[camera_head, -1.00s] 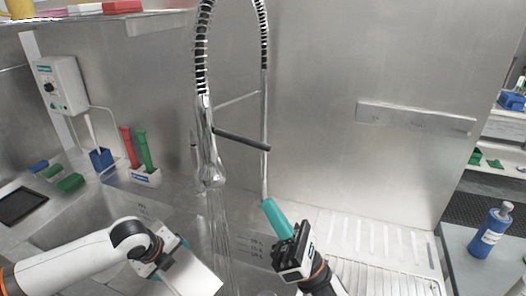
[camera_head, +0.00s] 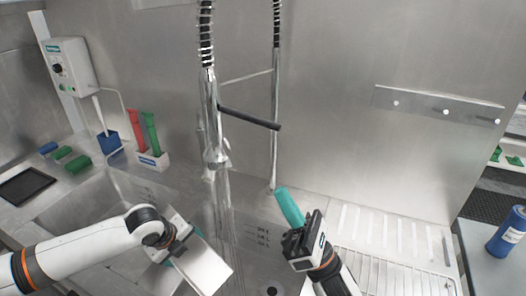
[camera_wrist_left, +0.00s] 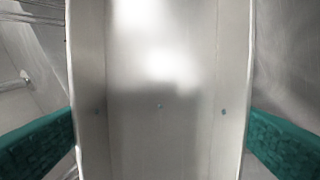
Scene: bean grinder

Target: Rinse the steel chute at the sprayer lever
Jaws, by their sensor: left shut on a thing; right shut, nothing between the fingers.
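The steel chute (camera_head: 207,268) is a pale metal trough in my left gripper (camera_head: 180,243), tilted over the sink, left of and below the spray head (camera_head: 215,158). In the left wrist view the chute (camera_wrist_left: 160,120) fills the middle, with a teal finger against each side wall. Pale streaks like running water (camera_head: 223,200) fall from the head, right of the chute; I cannot tell whether they touch it. The black sprayer lever (camera_head: 250,118) sticks out right from the tap. My right gripper (camera_head: 289,207) is shut and empty, its teal fingers below the lever, apart from it.
A ribbed drainboard (camera_head: 385,238) with a wire rack lies at the right. A white holder (camera_head: 152,160) with red and green tools stands behind the sink (camera_head: 85,203). A blue bottle (camera_head: 508,233) is at far right. The upright tap pipe stands behind my right gripper.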

